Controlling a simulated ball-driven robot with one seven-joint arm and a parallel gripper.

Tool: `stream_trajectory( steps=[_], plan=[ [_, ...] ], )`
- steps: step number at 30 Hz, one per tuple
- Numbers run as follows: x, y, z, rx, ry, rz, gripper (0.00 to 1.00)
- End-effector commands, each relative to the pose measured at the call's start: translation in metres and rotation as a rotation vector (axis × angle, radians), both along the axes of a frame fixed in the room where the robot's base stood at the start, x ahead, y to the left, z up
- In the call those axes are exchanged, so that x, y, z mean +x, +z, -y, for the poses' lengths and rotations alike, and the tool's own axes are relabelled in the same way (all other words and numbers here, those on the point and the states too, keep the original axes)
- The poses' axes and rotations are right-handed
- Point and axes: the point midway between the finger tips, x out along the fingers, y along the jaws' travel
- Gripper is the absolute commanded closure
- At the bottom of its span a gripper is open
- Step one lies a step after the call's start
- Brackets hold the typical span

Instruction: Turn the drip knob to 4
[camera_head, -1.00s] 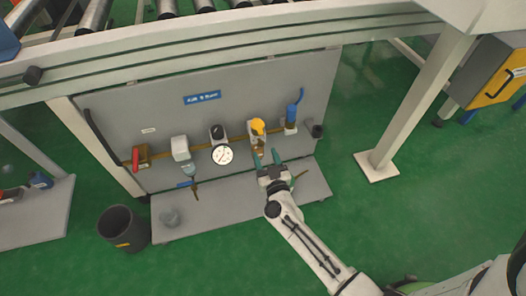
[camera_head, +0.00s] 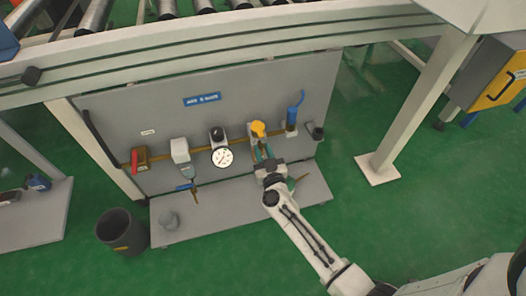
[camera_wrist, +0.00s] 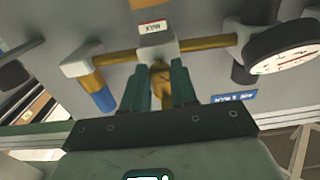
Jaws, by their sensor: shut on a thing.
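The yellow drip knob (camera_head: 258,128) sits on top of the lubricator on the brass pipe of the upright grey panel. My gripper (camera_head: 262,149) reaches up to it from the front. In the wrist view, the green fingers of my gripper (camera_wrist: 161,90) are closed on both sides of the knob (camera_wrist: 161,78), which looks dark gold there. The lubricator body (camera_wrist: 157,47) with a red-and-white MAX label is above the knob in this upside-down view. The fingers hide part of the knob, and no scale numbers or pointer can be read.
A round pressure gauge (camera_head: 222,157) is just left of the lubricator. A blue-handled valve (camera_head: 293,115) stands to its right. A red valve (camera_head: 139,156) and a white-topped unit (camera_head: 181,152) are farther left. A conveyor frame (camera_head: 226,45) overhangs the panel.

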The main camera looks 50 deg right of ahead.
Motion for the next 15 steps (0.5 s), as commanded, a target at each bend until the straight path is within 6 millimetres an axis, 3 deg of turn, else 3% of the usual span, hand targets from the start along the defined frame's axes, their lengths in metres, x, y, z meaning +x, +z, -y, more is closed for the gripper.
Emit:
stream_trajectory(
  steps=[6,15],
  plan=[
    [0.0,0.0,-0.0001,0.0,0.0,0.0,1.0],
    [0.0,0.0004,-0.0004,0.028,0.001,0.019,1.0]
  ],
)
